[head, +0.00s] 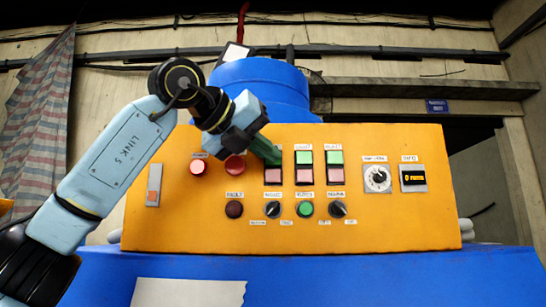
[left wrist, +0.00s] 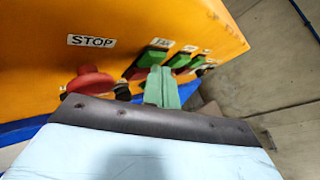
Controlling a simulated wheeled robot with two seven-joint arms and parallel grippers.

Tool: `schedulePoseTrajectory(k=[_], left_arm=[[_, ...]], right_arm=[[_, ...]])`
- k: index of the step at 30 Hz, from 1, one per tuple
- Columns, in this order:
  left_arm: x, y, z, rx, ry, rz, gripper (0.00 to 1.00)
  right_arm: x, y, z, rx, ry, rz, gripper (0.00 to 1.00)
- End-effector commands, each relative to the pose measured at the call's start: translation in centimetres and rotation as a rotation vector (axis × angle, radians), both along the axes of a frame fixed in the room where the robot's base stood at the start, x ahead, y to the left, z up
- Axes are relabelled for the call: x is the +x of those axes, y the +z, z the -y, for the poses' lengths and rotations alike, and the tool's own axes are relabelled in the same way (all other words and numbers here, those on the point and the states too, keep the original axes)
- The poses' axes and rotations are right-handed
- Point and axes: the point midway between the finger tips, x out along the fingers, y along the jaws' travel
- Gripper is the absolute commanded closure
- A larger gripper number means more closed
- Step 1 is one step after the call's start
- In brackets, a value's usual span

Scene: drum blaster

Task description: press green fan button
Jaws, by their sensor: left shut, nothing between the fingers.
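The orange control panel (head: 400,225) carries three two-part switches, each green above red. In the left wrist view the nearest green button (left wrist: 153,56), under what looks like a FAN label, is just beyond my fingertips. In the head view my left gripper (head: 272,158) covers that leftmost green button, and only its red half (head: 272,175) shows below. My left gripper's green fingers are shut together and empty, also seen in the left wrist view (left wrist: 160,75). They are at the button; I cannot tell whether they touch it. My right gripper is not in view.
A red mushroom button (left wrist: 91,80) stands out left of my fingers under a STOP label. Two more green buttons (head: 304,157) (head: 334,157) sit to the right. Knobs and a round green button (head: 306,209) are below. A blue drum (head: 262,85) stands behind the panel.

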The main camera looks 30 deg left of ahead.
Motion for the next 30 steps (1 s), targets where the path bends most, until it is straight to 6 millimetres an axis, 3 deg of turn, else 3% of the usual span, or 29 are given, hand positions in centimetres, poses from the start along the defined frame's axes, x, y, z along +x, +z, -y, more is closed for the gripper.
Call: schedulePoseTrajectory(k=[17,30], left_arm=[[0.3,0.0,-0.2,-0.001,0.002,0.0,1.0],[-1.3,-0.1,0.6,0.0,0.0,0.0,1.0]], right_arm=[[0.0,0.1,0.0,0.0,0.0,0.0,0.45],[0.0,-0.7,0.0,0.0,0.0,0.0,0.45]])
